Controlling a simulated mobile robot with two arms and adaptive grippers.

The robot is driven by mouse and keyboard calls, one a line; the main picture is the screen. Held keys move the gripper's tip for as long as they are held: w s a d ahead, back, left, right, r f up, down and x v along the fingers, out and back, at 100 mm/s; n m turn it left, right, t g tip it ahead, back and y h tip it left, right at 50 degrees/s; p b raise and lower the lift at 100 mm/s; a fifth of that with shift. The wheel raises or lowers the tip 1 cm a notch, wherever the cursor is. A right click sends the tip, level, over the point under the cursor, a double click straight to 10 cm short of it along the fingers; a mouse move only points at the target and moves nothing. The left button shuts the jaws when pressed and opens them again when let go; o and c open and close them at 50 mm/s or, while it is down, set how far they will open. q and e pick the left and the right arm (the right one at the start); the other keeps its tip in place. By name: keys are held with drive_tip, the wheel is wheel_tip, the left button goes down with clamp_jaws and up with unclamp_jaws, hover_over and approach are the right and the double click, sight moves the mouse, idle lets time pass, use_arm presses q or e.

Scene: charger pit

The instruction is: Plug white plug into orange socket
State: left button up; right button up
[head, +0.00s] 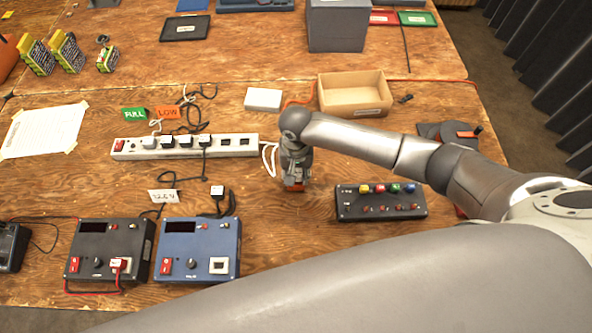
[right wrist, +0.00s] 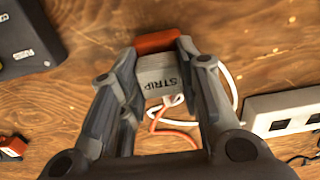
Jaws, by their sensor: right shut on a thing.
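My right gripper (head: 296,180) is low over the middle of the table, right of the power strip. It also shows in the right wrist view (right wrist: 158,68), shut on a pale block marked "STRIP", which appears to be the white plug (right wrist: 158,78). A white cable comes off its back. I cannot tell whether the two are joined. My left gripper is not in view.
The white power strip (head: 185,147) with several plugs lies left of the gripper. A black button box (head: 380,212) is close on its right. An open cardboard box (head: 354,112) and a white block (head: 263,99) stand behind. Bare wood lies in front.

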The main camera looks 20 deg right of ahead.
drive_tip(key=shift+p, duration=0.45)
idle(0.5)
drive_tip(key=shift+f, duration=0.2)
idle(0.6)
drive_tip(key=o, duration=1.1)
drive_tip(key=shift+o, duration=0.6)
drive_tip(key=shift+o, duration=1.2)
wheel_tip(320, 180, up, 8)
drive_tip(key=p, duration=0.9)
drive_tip(key=shift+f, duration=0.25)
